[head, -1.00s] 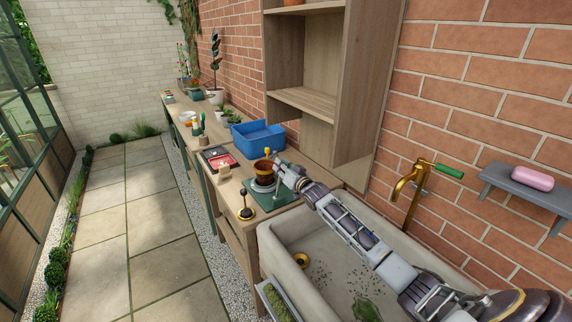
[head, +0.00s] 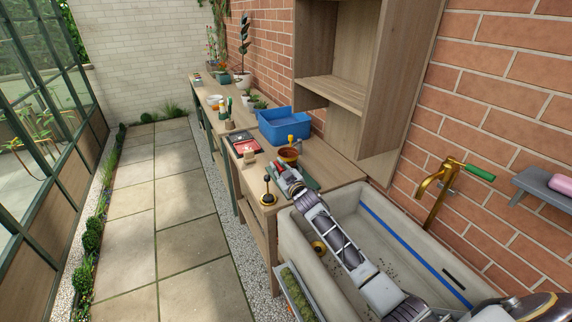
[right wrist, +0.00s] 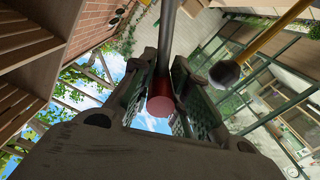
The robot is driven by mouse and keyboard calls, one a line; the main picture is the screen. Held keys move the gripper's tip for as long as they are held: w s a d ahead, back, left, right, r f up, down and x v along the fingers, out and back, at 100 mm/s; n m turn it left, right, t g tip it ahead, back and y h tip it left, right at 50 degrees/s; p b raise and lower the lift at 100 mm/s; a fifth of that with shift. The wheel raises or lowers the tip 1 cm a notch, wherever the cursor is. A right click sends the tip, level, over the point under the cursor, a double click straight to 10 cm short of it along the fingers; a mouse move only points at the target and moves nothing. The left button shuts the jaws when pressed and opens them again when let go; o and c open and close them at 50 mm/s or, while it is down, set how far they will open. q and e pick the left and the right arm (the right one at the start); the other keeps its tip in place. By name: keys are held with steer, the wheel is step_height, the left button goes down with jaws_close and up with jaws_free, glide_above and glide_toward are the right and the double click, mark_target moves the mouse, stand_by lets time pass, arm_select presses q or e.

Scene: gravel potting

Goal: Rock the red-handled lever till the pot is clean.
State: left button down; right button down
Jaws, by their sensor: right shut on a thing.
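My right gripper (head: 279,168) is at the bench's near end, in front of the terracotta pot (head: 289,154). In the right wrist view, its fingers (right wrist: 165,92) are shut on the lever's red handle (right wrist: 160,106), with a grey rod (right wrist: 167,40) running up from it. The pot stands upright on the green-based stand (head: 309,183), partly hidden by my gripper and arm. A yellow knob (head: 291,138) shows just above the pot. The pot's inside is too small to judge. My left gripper is not in view.
A blue bin (head: 283,128) and a red-and-black tray (head: 243,144) lie beyond. The stone sink (head: 291,237) lies under my right arm. The paved path (head: 180,220) is clear.

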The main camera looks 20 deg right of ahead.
steer(key=shift+s+a+f+n, duration=0.1)
steer(key=shift+a+f+n, duration=0.35)
steer(key=shift+a, duration=0.1)
steer(key=shift+a+f, duration=0.1)
steer(key=c, duration=1.4)
jaws_free()
steer(key=shift+o, duration=0.4)
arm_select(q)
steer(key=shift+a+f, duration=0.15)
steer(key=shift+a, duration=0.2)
arm_select(e)
steer(key=shift+s, duration=0.1)
steer(key=shift+s, duration=0.65)
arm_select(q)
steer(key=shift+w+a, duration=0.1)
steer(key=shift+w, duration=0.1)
arm_select(e)
steer(key=s+d, duration=0.1)
steer(key=s, duration=0.9)
steer(key=shift+s, duration=0.15)
